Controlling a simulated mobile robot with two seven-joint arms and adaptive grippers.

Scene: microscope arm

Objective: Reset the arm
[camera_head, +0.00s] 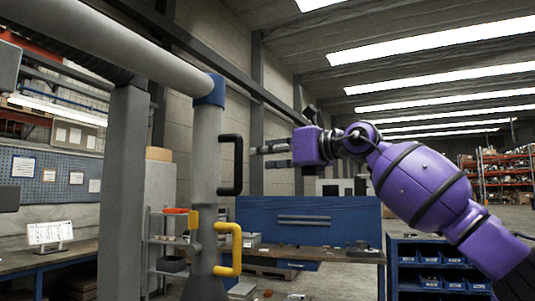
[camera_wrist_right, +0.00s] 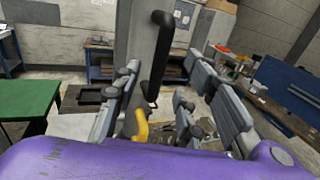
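The microscope arm has a thick grey horizontal tube (camera_head: 130,52) at upper left in the head view. It meets a blue joint (camera_head: 210,90) above a grey hanging column (camera_head: 206,150). A black handle (camera_head: 236,165) and, below it, a yellow handle (camera_head: 235,249) are on the column's right side. My right gripper (camera_head: 262,157) points left at the black handle, just right of it. In the right wrist view the gripper (camera_wrist_right: 172,95) is open, fingers spread, with the black handle (camera_wrist_right: 165,50) ahead between them. The yellow handle (camera_wrist_right: 140,127) is partly hidden low down. My left gripper is not in view.
A blue workbench (camera_head: 310,220) stands behind, with a blue bin rack (camera_head: 440,265) to its right. A green table (camera_wrist_right: 25,105) shows in the wrist view. The space between gripper and black handle looks clear.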

